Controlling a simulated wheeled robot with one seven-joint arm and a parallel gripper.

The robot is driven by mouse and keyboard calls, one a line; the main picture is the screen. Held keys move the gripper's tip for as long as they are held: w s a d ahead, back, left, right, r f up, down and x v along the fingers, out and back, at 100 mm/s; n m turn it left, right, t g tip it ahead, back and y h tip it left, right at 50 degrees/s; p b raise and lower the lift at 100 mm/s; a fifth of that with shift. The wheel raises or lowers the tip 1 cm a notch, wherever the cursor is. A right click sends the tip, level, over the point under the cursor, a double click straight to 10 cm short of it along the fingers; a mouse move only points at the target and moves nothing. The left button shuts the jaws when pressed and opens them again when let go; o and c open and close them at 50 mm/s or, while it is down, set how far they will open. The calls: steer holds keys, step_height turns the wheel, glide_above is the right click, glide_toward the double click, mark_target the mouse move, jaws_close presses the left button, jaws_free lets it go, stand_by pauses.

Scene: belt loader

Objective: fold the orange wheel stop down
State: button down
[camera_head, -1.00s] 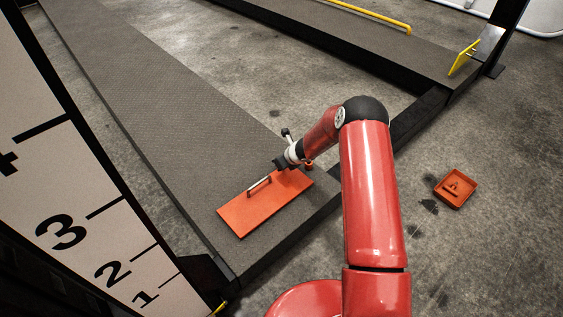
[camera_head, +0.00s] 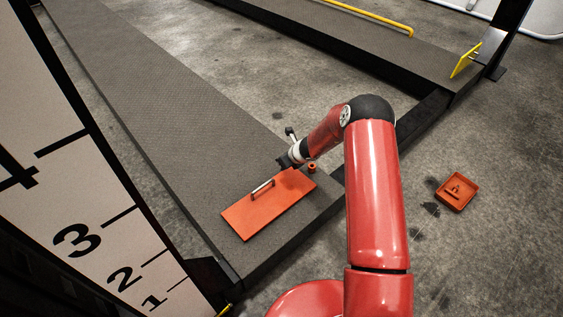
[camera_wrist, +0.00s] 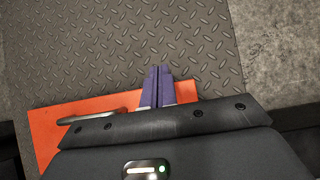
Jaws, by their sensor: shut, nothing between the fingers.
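The orange wheel stop (camera_head: 262,211) is a flat rectangular plate lying flat on the near end of the grey ramp runway. A handle (camera_head: 262,187) stands on its far edge. My gripper (camera_head: 281,162) is at the plate's far right part, by that edge. In the wrist view my gripper (camera_wrist: 157,84) is shut, with its two purple fingers together and nothing between them. The orange plate (camera_wrist: 60,122) shows beneath and left of the fingers, and its handle (camera_wrist: 90,116) is just left of them. Whether the fingers touch the plate cannot be told.
The grey tread runway (camera_head: 140,90) stretches away to the back left. A second runway (camera_head: 400,50) with a yellow rail (camera_head: 370,18) and yellow stop (camera_head: 465,60) is at the back right. An orange tray (camera_head: 457,191) lies on the concrete floor at right. A numbered board (camera_head: 75,200) stands at left.

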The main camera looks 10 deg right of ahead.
steer(key=s+a+r+n+p, duration=0.1)
steer(key=s+r+n+p, duration=0.2)
steer(key=r, duration=1)
steer(key=s+a+r+n, duration=0.15)
steer(key=r+n, duration=0.35)
steer(key=r, duration=0.8)
steer(key=s+r+n, duration=0.7)
steer(key=s+r, duration=0.3)
steer(key=r, duration=0.1)
steer(key=s+d+r+n+h, duration=0.1)
steer(key=s+d+r+n, duration=0.1)
steer(key=s, duration=0.7)
steer(key=s+d+r+n+h, duration=0.2)
steer(key=s+d+n, duration=0.2)
steer(key=s+n, duration=0.3)
steer(key=s+d+r+n+h, duration=0.1)
steer(key=s+d+r+n, duration=0.1)
steer(key=s, duration=1.1)
steer(key=d+n, duration=0.1)
steer(key=n, duration=0.1)
steer(key=shift+r+n+g, duration=0.3)
steer(key=shift+n, duration=0.1)
